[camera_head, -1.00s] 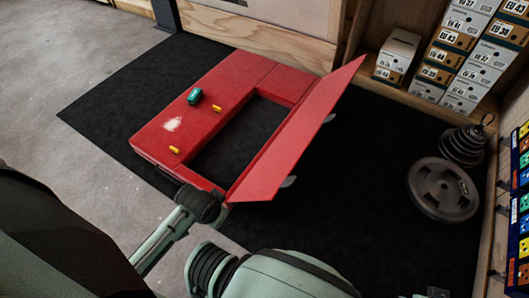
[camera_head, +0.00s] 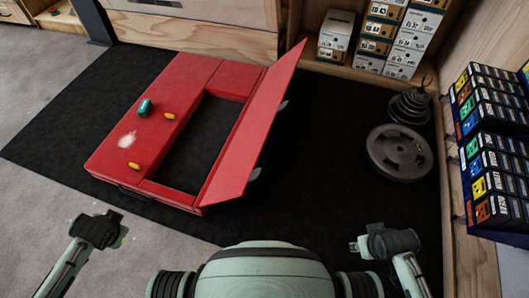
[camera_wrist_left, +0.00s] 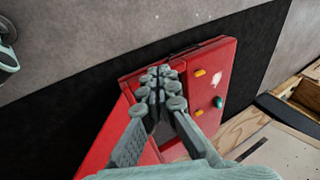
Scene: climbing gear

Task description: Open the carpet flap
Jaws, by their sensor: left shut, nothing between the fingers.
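The red pad (camera_head: 115,160) lies on a black mat, with a rectangular opening along its right side. The red flap (camera_head: 255,130) stands tilted up along the opening's right edge, leaning outward to the right. Dark floor shows inside the opening. My left gripper (camera_head: 118,236) is left of and in front of the pad, apart from it. In the left wrist view its fingers (camera_wrist_left: 160,82) are shut and empty, overlapping the view of the pad (camera_wrist_left: 212,75) and flap (camera_wrist_left: 103,138). My right gripper (camera_head: 358,245) is at the lower right, away from the flap; its fingers are too small to judge.
A green object (camera_head: 145,107) and yellow pieces (camera_head: 170,116) lie on the pad. Weight plates (camera_head: 400,152) sit to the right, shoe boxes (camera_head: 335,35) at the back, and a coloured rack (camera_head: 490,150) at the far right. Black mat (camera_head: 310,170) right of the flap is clear.

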